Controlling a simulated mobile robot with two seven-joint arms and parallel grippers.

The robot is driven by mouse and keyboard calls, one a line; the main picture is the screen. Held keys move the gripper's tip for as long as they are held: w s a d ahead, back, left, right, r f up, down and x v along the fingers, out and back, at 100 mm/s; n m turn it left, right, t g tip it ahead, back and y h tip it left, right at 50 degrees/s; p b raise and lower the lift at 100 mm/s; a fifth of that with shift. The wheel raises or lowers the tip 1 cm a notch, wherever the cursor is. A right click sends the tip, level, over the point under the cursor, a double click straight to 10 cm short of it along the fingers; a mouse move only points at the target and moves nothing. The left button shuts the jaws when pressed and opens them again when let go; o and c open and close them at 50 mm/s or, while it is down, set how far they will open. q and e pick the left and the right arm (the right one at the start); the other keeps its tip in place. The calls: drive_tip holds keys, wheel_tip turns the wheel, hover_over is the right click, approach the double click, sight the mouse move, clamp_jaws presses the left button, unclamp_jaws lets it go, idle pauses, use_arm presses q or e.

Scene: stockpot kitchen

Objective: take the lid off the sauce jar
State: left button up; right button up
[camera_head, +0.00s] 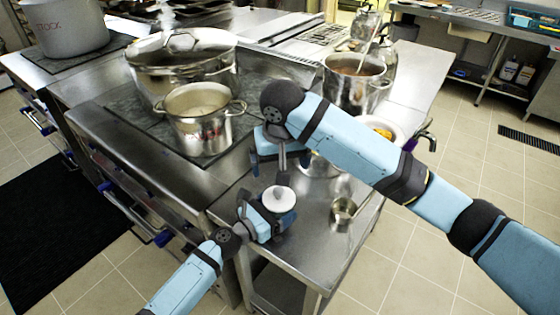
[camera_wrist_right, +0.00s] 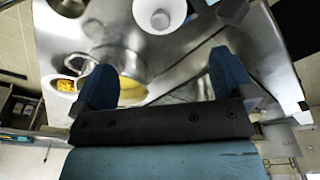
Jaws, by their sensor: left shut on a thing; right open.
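The sauce jar stands on the steel table in the head view, topped by a round white lid (camera_head: 279,200) with a small knob. The lid also shows at the top of the right wrist view (camera_wrist_right: 160,12), with a grey knob at its centre. My left gripper (camera_head: 264,216) is shut on the sauce jar at its side, below the lid. Most of the jar's body is hidden. My right gripper (camera_head: 280,152) is behind the lid, toward the stove, partly hidden by its own arm. In the right wrist view it is open (camera_wrist_right: 165,85), with the lid beyond the fingers.
A small metal cup (camera_head: 343,214) stands right of the jar. A bowl with orange food (camera_head: 381,130) and a tall steel pot (camera_head: 355,86) are farther back. A two-handled pot (camera_head: 202,125) stands on the stove at left. The table's front right is mostly clear.

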sight(279, 190)
drive_tip(key=shift+m, duration=0.4)
drive_tip(key=f, duration=0.4)
drive_tip(key=w+f, duration=0.1)
drive_tip(key=f, duration=0.6)
drive_tip(key=shift+w+a+f, duration=0.15)
drive_tip(key=shift+w+f, duration=0.2)
drive_tip(key=shift+f, duration=0.05)
drive_tip(key=c, duration=0.8)
drive_tip(key=shift+o, duration=0.2)
drive_tip(key=shift+r, duration=0.2)
drive_tip(key=shift+r, duration=0.95)
drive_tip(key=shift+r, duration=0.1)
